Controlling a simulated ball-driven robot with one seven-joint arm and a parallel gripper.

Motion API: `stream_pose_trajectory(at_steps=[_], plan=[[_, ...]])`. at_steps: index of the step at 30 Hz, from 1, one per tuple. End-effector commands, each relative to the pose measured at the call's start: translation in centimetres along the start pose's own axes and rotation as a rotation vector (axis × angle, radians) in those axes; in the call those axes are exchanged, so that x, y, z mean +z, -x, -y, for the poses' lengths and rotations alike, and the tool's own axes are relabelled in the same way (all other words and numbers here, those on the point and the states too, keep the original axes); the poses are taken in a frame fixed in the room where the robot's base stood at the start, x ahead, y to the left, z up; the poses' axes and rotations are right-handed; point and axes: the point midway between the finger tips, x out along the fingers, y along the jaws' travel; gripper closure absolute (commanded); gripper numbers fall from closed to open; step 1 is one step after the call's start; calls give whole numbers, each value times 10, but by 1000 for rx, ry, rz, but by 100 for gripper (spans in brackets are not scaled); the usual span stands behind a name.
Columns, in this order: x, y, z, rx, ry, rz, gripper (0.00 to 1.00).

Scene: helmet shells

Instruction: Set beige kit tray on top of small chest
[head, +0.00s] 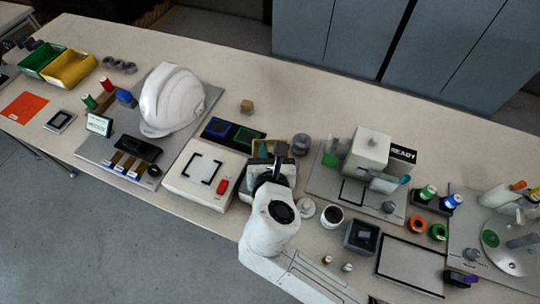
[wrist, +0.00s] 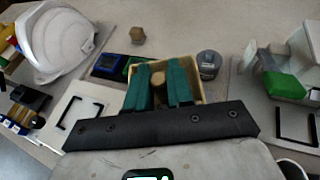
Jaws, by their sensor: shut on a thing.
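The beige kit tray (wrist: 196,82) is a shallow open box with a round tan post (wrist: 157,76) in its middle. My gripper (wrist: 160,72) has green fingers, shut on that post from both sides. In the head view my gripper (head: 268,168) hides most of the tray, and a beige strip of the tray (head: 257,147) shows behind it. I cannot tell whether the tray touches the table. A low white box with black corner marks and a red latch, apparently the small chest (head: 190,179), stands left of my gripper. Part of its top (wrist: 62,118) shows in the wrist view.
A dark tray with blue and green squares (head: 232,134) lies behind the chest. A grey round weight (head: 300,144) stands just right of the kit tray. A white helmet (head: 173,98) is at the left, and a grey fixture board (head: 325,182) at the right.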

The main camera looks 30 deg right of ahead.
Motion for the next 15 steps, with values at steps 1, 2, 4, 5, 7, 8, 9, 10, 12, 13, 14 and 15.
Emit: stream_pose_trajectory(at_steps=[1,2,4,5,7,8,9,10,12,13,14,15], plan=[[-2,-5,0,-1,0,1,100],[-3,-6,-1,-1,0,1,100],[-5,-10,-1,-1,-1,1,100],[-6,-12,-1,-1,-1,1,100],[-12,-18,-2,0,1,-1,100],[-17,-20,-2,0,3,-2,100],[-22,-22,-1,-1,3,-2,100],[-26,-23,-1,0,4,-1,100],[-32,-26,-2,0,2,-1,100],[-34,-26,-2,0,1,0,100],[-35,-27,-2,0,0,0,100],[-36,-27,-2,0,0,0,100]])
